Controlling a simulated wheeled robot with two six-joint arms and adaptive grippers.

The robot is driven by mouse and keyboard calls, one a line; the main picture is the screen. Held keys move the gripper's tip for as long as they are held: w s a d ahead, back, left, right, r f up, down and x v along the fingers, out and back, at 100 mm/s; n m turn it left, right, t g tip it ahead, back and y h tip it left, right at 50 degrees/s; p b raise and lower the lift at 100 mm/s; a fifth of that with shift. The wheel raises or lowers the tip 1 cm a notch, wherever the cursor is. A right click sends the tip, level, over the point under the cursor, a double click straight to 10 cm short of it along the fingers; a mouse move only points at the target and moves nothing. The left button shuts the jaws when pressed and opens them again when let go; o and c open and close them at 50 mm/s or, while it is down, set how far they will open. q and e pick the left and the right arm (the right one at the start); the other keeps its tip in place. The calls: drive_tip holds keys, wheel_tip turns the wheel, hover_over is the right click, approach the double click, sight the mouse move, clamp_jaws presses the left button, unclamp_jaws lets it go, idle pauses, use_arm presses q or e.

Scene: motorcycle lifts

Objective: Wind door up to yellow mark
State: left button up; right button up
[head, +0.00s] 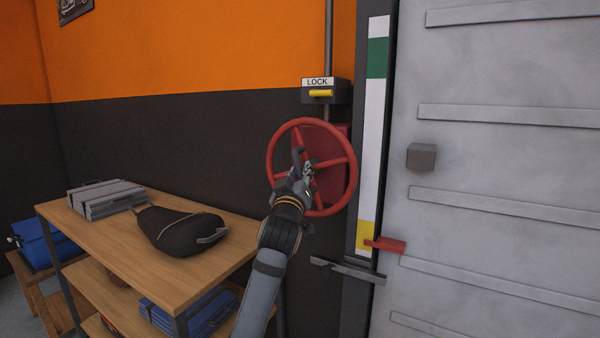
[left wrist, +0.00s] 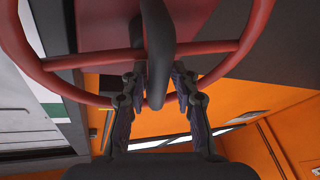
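The red handwheel (head: 346,165) is on the wall left of the grey door (head: 480,160). Its dark grip handle (head: 297,155) sticks out toward me and also shows in the left wrist view (left wrist: 157,40). My left gripper (head: 308,172) is at the wheel, its fingers (left wrist: 158,80) closed in on both sides of the handle. The upright gauge strip has a green band (head: 377,58) near the top and a yellow mark (head: 365,236) near the bottom. The red pointer (head: 386,244) on the door has its tip at the yellow mark. My right gripper is out of view.
A LOCK box (head: 312,83) with a yellow lever (head: 320,93) sits above the wheel. A wooden shelf unit (head: 110,235) at left holds a black bag-like item (head: 178,230) and a grey case (head: 105,198). A grey bracket (head: 348,270) juts out below the gauge.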

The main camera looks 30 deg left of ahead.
use_arm(q)
drive_tip(key=shift+o, duration=0.6)
drive_tip(key=shift+r, duration=0.2)
drive_tip(key=shift+s, duration=0.1)
drive_tip(key=v, duration=1.2)
drive_tip(key=shift+f, duration=0.1)
drive_tip(key=shift+c, duration=0.4)
